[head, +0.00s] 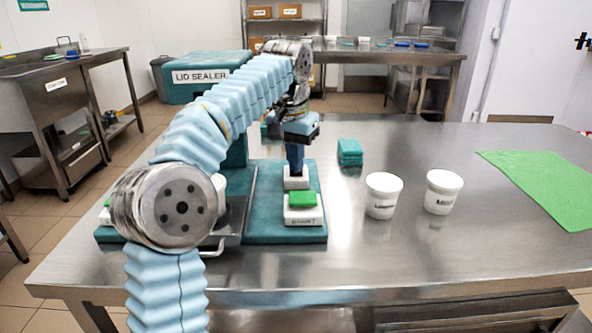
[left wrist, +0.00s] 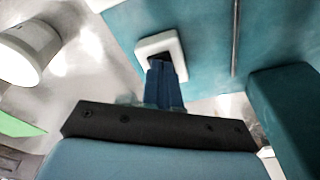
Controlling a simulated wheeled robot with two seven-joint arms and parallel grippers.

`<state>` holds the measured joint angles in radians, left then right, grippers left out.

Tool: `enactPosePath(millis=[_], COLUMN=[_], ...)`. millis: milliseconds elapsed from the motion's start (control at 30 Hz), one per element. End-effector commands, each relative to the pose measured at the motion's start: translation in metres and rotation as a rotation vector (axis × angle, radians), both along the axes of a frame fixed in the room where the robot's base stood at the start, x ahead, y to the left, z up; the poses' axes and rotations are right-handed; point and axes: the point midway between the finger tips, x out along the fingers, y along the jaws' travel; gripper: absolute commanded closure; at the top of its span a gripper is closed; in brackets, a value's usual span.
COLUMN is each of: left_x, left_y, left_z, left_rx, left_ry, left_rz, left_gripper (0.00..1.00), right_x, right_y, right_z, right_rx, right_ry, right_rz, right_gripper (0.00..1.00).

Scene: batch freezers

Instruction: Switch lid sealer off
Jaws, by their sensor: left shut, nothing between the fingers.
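The teal lid sealer has a housing labelled LID SEALER (head: 200,76) and a flat teal base (head: 262,232) on the steel table, partly hidden behind my left arm. A white-framed switch (head: 296,183) sits on the base behind the green START button (head: 302,199). My left gripper (head: 296,168) is shut and empty, pointing down with its fingertips at the switch. In the left wrist view the closed blue fingers (left wrist: 163,82) overlap the dark centre of the white switch frame (left wrist: 174,43). I cannot tell the switch position. My right gripper is not in view.
Two white tubs (head: 383,197) (head: 443,193) stand right of the base. A stack of teal pieces (head: 349,152) lies behind them, and a green mat (head: 548,190) at the far right. The table's front right is clear.

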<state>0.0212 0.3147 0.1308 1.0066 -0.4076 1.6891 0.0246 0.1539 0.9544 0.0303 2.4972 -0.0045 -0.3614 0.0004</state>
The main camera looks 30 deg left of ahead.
Motion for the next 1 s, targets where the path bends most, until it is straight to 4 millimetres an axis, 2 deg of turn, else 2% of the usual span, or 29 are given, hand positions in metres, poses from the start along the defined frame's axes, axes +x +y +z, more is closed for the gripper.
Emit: enactPosePath(millis=[333,800,1000], left_x=[0.0,0.001,0.0], left_y=[0.0,0.0,0.0], left_z=[0.03,0.066,0.071], left_rx=[0.0,0.0,0.0], left_ry=[0.0,-0.001,0.0], left_rz=[0.0,-0.001,0.0], left_gripper=[1.0,1.0,1.0], right_x=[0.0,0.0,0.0], right_y=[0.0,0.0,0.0], right_z=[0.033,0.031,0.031], right_rx=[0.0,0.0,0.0], right_ry=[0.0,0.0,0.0], right_rz=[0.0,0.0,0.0], right_gripper=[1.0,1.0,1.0])
